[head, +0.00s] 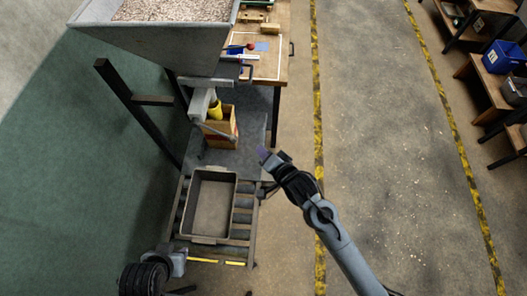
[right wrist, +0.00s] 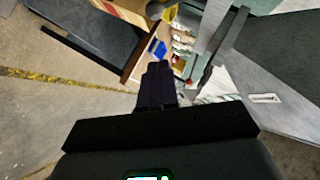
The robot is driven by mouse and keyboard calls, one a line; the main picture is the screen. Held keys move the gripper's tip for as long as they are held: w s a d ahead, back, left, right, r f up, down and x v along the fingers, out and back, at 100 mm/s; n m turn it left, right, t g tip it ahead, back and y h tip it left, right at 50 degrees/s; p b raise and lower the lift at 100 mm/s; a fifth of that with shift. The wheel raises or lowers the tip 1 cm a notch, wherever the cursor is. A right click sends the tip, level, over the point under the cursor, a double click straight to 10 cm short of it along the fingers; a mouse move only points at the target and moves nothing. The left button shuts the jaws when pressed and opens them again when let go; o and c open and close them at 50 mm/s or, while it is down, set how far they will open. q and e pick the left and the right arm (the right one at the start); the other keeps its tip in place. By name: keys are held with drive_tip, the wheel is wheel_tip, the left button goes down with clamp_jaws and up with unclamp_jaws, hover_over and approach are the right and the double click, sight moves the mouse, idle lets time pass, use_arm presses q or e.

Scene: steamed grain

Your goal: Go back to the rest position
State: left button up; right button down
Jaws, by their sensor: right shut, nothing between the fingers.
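My right arm comes in from the lower right in the head view. Its gripper (head: 266,155) is shut and empty, in the air to the upper right of a grey bin (head: 213,240). In the right wrist view the dark fingers (right wrist: 155,82) are together with nothing between them. Part of my left arm shows at the bottom left of the head view, with dark ribbed and grey parts. Its fingers cannot be made out clearly.
The bin looks empty and stands on a roller conveyor (head: 243,218). A grey hopper (head: 170,45) of grain stands at the top left. Behind the conveyor are a cardboard box (head: 220,140) with something yellow and a wooden workbench (head: 270,72). Open floor lies right.

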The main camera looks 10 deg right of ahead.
idle(0.3)
drive_tip(key=s+d+f+m+g+h, duration=0.15)
drive_tip(key=s+d+f, duration=0.35)
drive_tip(key=s, duration=0.5)
drive_tip(key=s+d+r+n+g+h, duration=0.2)
drive_tip(key=s+d+n+g, duration=0.1)
drive_tip(key=s+d+n, duration=0.3)
drive_tip(key=s+d+r+n+g+h, duration=0.15)
drive_tip(key=s+d+n+g, duration=0.25)
drive_tip(key=s, duration=0.4)
wheel_tip(320, 180, up, 14)
drive_tip(key=n+p, duration=0.1)
drive_tip(key=p, duration=1.3)
drive_tip(key=shift+s+r, duration=0.2)
drive_tip(key=shift+s, duration=0.25)
